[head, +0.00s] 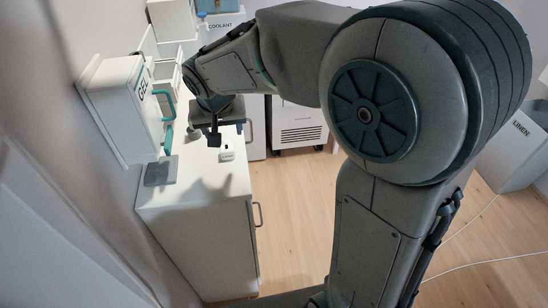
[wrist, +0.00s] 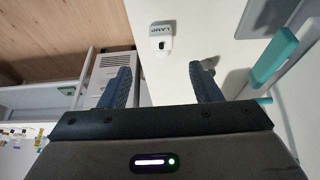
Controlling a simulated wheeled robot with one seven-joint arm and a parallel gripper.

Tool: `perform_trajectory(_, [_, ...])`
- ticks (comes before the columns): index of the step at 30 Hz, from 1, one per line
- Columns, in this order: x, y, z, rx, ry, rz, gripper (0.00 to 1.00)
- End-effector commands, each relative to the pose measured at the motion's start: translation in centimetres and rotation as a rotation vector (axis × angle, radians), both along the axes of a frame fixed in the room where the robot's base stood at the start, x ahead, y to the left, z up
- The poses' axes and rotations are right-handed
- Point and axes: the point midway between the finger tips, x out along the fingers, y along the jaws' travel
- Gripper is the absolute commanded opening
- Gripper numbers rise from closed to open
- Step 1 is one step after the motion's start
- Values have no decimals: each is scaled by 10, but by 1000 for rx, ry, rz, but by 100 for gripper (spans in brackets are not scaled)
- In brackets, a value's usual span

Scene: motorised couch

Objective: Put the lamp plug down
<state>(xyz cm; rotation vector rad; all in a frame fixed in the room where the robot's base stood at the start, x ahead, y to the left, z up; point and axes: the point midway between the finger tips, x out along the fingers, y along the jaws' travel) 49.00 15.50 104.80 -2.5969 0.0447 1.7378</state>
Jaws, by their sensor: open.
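The lamp plug (head: 227,153) is a small white block lying on the white cabinet top (head: 205,189). In the wrist view the lamp plug (wrist: 161,38) shows its LAMP label and a dark spot on its near end. My gripper (head: 214,139) is over the cabinet top, just left of the plug in the head view. In the wrist view my gripper (wrist: 163,85) has its two fingers spread wide, with nothing between them. The plug lies beyond the fingertips, apart from them.
A white GEL dispenser (head: 122,108) with teal handles is on the wall at the left. A grey pad (head: 161,171) lies on the cabinet top below it. A LINEN bin (head: 514,150) stands at the right. Wooden floor (head: 300,200) is clear beside the cabinet.

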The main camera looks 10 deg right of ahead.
Motion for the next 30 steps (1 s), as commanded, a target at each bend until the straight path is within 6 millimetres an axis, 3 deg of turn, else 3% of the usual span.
perform_trajectory(5, [-27,-40,9,-27,17,-11,58])
perform_trajectory(9, [-76,-91,13,-48,55,-16,58])
perform_trajectory(15, [-150,-138,6,-31,108,-4,58])
perform_trajectory(21, [-191,-153,-4,1,132,17,58])
perform_trajectory(30, [-198,-154,-6,6,138,24,58])
